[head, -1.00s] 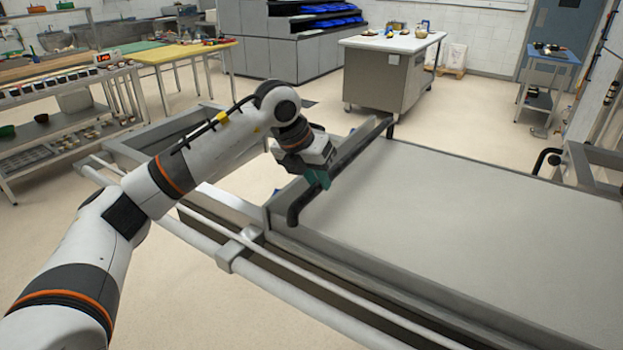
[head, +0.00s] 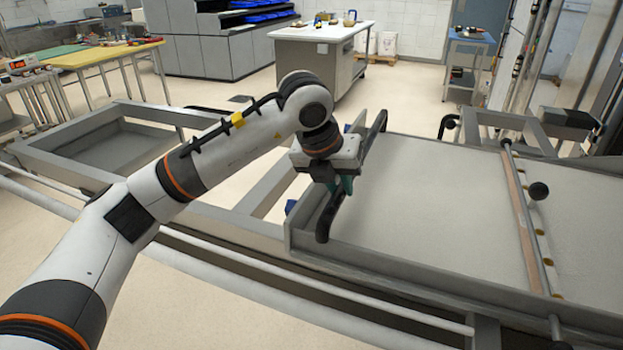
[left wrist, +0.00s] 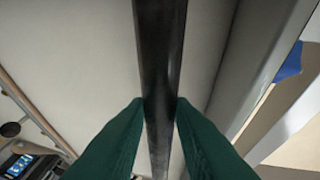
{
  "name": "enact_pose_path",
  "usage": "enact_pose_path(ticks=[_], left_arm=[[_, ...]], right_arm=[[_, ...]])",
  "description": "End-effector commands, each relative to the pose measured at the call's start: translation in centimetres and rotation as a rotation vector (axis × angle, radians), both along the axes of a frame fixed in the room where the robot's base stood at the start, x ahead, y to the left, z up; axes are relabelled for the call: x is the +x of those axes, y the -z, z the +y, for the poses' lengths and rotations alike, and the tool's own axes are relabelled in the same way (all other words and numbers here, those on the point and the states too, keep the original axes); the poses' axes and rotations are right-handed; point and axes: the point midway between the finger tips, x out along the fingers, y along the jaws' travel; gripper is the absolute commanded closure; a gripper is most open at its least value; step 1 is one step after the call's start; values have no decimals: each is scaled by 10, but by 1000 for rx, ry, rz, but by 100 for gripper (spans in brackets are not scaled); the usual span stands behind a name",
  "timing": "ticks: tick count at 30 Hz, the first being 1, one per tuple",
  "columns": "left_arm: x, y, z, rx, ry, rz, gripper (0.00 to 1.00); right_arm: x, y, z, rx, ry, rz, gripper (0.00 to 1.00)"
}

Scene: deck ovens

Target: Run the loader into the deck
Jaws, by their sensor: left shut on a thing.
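The loader (head: 430,215) is a wide, pale flat bed in a grey metal frame, lying on long rails in the head view. A black handle bar (head: 373,145) runs across its left end. My left gripper (head: 343,187), with green fingers, is shut on this bar about midway along it. In the left wrist view the green fingertips (left wrist: 159,106) lie on either side of the black bar (left wrist: 160,50). The deck opening is not clearly visible. My right gripper is not in view.
A thin crossbar with a black knob (head: 538,191) spans the loader at the right. Grey rails (head: 260,285) run along the near side. An open grey frame (head: 60,155) lies to the left. A white-topped table (head: 320,32) stands behind, with clear floor before it.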

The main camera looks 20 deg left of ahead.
Motion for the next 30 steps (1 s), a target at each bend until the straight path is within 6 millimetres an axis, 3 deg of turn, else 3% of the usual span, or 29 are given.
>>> enact_pose_path(ticks=[4,17,18,21,30], left_arm=[[-2,0,-17,-7,10,-2,100],[-2,-1,-21,-9,8,-4,100],[-2,-2,-21,-9,8,-4,75],[-2,-2,-20,-7,6,-4,59],[-1,-2,-17,-4,2,-3,57]], right_arm=[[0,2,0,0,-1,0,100],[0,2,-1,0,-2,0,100],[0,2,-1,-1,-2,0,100],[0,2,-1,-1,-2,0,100],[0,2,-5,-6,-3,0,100]])
